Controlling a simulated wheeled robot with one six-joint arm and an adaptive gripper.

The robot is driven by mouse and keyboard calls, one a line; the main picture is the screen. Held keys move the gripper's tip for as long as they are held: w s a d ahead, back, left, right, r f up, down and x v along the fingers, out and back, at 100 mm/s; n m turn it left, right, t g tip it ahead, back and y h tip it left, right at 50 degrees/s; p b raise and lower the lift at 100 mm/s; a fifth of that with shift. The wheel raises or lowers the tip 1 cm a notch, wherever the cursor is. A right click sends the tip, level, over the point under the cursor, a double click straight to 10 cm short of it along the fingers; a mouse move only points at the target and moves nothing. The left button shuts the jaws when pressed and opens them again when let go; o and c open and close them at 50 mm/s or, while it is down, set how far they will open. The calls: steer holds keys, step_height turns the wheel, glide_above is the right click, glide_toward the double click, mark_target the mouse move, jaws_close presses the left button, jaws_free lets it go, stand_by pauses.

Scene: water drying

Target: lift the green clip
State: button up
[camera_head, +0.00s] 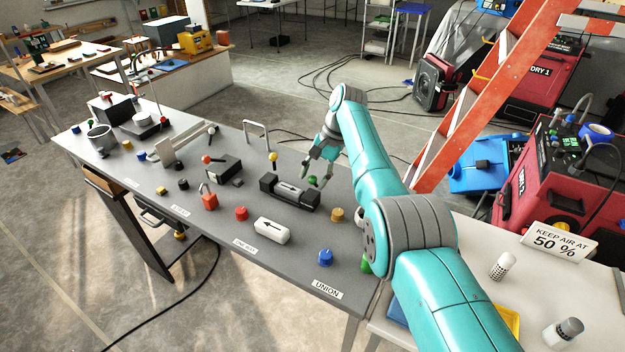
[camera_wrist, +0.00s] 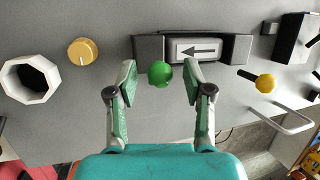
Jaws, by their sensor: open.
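A small rounded green piece (camera_head: 312,181), which looks like the green clip, sits at the edge of a black holder (camera_head: 268,186) on the grey bench. The holder carries a white block with a black arrow (camera_wrist: 198,49). In the wrist view the green piece (camera_wrist: 160,74) lies between the two fingertips of my gripper (camera_wrist: 159,80), with a gap on each side. My gripper (camera_head: 317,176) is open, its fingers pointing down over the bench beside the holder. Whether the green piece is attached to the holder, I cannot tell.
A yellow knob (camera_wrist: 82,51) and a white octagonal ring (camera_wrist: 30,80) lie left in the wrist view. A yellow-tipped lever (camera_wrist: 265,83) and a metal loop handle (camera_wrist: 290,123) are right. Another green piece (camera_head: 366,265) is partly hidden by my arm.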

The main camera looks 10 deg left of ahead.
steer(key=v, duration=1)
steer(key=shift+r, duration=0.25)
steer(key=shift+d, duration=0.1)
steer(key=s+a+f+n+t+h, duration=0.2)
steer(key=s+a+t+h, duration=0.25)
steer(key=s+t, duration=0.2)
steer(key=x, duration=1)
steer(key=shift+w, duration=0.4)
